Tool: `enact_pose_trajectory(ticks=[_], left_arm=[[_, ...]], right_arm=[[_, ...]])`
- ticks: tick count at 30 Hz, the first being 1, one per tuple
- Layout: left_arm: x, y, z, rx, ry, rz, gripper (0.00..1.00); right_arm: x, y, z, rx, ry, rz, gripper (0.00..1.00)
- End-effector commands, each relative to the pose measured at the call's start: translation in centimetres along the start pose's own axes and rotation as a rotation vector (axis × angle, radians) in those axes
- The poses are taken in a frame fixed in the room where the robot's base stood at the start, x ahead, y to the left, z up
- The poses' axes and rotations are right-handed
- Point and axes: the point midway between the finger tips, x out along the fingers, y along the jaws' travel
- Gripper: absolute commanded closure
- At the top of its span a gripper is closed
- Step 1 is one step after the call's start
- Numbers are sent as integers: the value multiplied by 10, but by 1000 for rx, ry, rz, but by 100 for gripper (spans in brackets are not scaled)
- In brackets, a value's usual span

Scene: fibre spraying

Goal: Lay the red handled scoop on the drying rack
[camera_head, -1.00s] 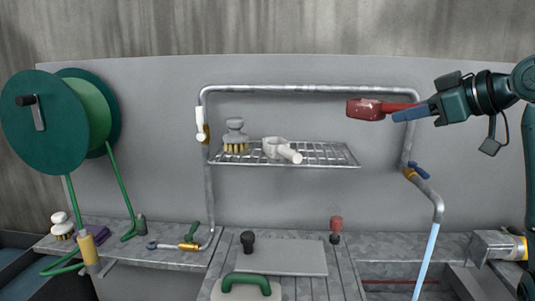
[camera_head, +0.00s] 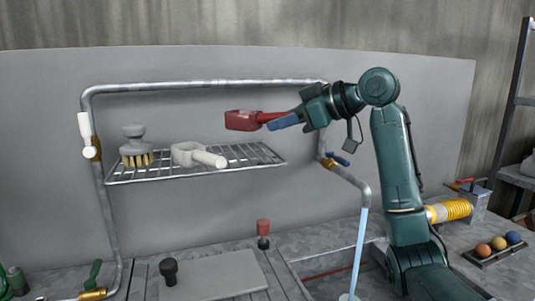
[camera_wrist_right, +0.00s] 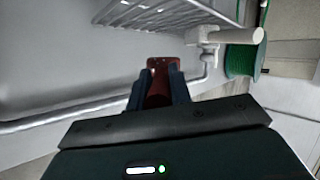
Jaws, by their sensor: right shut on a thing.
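The red handled scoop (camera_head: 243,121) is held in the air by my right gripper (camera_head: 284,121), which is shut on its handle. In the head view the scoop's bowl points left and appears just above the right part of the drying rack (camera_head: 247,163). The rack is a wire shelf fixed at the wall. In the right wrist view the red scoop (camera_wrist_right: 158,78) shows between the two dark fingers, and the rack's wires (camera_wrist_right: 165,14) show above it. My left gripper is not in view.
On the rack stand a grey scrubbing brush (camera_head: 136,150) and a white scoop (camera_head: 199,156). The rack's right part is bare. A metal pipe (camera_head: 210,84) runs above and around the rack. A blue valve lever (camera_head: 340,158) is on the pipe at right.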

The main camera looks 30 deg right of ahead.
Motion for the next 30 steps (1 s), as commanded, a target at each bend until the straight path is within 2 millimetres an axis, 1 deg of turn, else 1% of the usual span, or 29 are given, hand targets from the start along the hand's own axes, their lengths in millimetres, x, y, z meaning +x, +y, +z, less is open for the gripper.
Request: enact_pose_trajectory(ticks=[1,7,13,16,23,26,27,30], left_arm=[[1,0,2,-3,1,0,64],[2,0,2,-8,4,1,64],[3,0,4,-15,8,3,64],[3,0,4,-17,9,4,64],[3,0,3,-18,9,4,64],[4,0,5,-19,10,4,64],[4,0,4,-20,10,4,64],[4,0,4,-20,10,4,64]], right_arm=[[4,-2,10,2,0,-1,100],[11,-6,26,1,1,-1,100],[22,-12,53,2,1,-1,100],[24,-13,58,0,3,0,100],[24,-13,57,0,2,1,100],[25,-13,60,0,1,1,100],[24,-13,60,0,1,0,77],[24,-13,59,0,1,0,69]])
